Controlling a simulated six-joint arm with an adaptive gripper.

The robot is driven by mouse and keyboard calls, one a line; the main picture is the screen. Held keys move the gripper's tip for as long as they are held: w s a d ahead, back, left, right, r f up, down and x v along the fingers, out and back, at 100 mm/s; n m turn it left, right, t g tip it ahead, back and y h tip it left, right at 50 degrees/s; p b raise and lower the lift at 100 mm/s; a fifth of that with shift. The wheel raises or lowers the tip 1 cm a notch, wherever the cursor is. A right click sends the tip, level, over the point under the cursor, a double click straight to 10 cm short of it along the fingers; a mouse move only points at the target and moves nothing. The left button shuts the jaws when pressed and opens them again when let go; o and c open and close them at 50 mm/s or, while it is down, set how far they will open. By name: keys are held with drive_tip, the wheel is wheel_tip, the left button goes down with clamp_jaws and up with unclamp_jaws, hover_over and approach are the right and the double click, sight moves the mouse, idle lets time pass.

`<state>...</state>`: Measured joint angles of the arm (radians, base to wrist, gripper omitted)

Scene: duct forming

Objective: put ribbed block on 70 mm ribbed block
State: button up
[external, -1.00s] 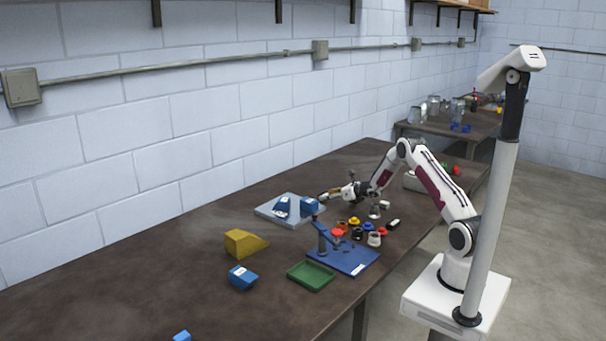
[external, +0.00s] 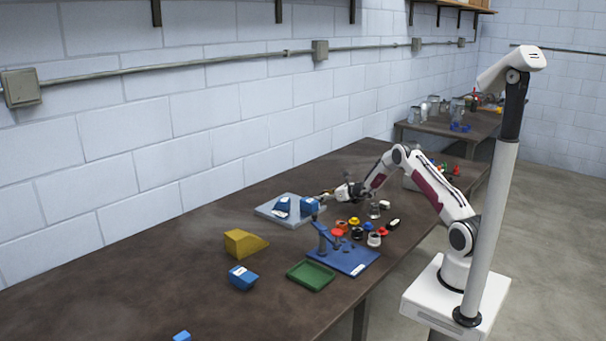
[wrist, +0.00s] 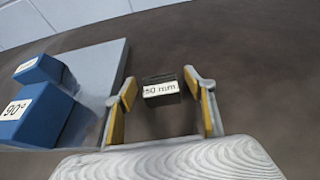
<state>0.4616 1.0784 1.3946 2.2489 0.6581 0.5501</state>
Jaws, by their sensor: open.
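A small dark block (wrist: 162,80) with a white label, reading roughly "50 mm" or "60 mm", shows in the wrist view, ahead of and between my fingertips; its ribs cannot be made out. My gripper (wrist: 160,88) is open, with yellow pads on either side of the block, and the block is not clasped. In the external view my gripper (external: 328,194) is low over the table, at the right of the grey plate. I cannot pick out a block labelled 70 mm in either view.
A grey plate (external: 266,211) carries blue blocks (external: 310,206), one marked 90° (wrist: 25,118) in the wrist view. A blue stand (external: 345,258), small coloured parts (external: 355,222), a green tray (external: 311,275) and a yellow wedge (external: 242,243) stand nearer. The left table is mostly clear.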

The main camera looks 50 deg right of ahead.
clamp_jaws()
drive_tip(key=shift+r, duration=0.1)
drive_tip(key=shift+r, duration=5)
